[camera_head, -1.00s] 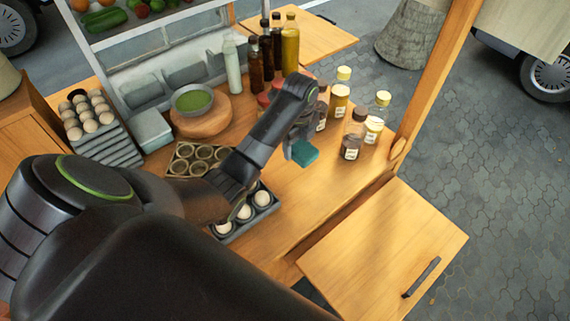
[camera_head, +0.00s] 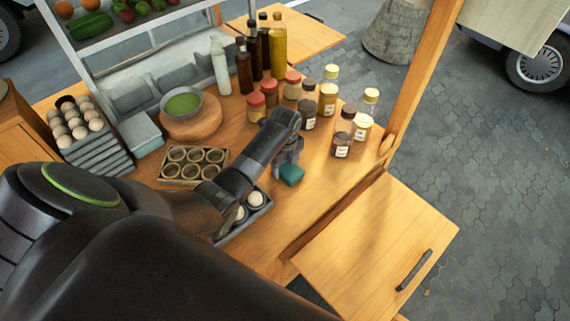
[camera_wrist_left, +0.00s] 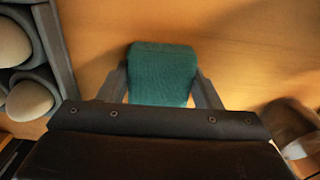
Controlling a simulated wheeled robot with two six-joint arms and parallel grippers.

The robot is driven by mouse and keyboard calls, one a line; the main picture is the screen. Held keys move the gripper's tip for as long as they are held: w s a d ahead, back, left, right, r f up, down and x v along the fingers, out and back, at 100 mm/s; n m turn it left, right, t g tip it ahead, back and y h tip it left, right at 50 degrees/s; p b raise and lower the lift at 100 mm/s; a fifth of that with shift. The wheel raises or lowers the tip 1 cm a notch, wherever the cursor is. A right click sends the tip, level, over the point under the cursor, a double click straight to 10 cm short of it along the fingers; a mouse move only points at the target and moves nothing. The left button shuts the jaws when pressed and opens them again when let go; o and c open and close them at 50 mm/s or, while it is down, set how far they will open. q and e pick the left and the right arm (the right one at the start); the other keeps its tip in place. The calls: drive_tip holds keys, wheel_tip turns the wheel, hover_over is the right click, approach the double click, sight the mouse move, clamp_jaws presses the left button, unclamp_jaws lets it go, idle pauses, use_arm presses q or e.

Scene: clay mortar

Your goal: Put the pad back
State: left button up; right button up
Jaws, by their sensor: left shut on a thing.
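The pad is a small teal block (camera_head: 291,174) with a cloth-like look. My left gripper (camera_head: 288,160) is shut on it, over the wooden counter (camera_head: 325,185) to the right of the egg tray. In the left wrist view the pad (camera_wrist_left: 162,75) sits between the two grey fingers of the left gripper (camera_wrist_left: 163,88), with bare wood beyond it. I cannot tell whether the pad touches the counter. My right gripper is not in view.
Several jars (camera_head: 342,140) and bottles (camera_head: 278,50) stand behind the gripper. An egg tray (camera_head: 262,211) lies close on its left, partly hidden by my arm. Bare counter lies to the right.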

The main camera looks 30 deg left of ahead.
sight(285, 165)
use_arm(q)
drive_tip(key=shift+f, duration=0.15)
drive_tip(key=o, duration=1)
wheel_tip(285, 165, up, 12)
drive_tip(key=shift+r+b, duration=0.2)
drive_tip(key=shift+b, duration=0.4)
drive_tip(key=shift+f, duration=0.1)
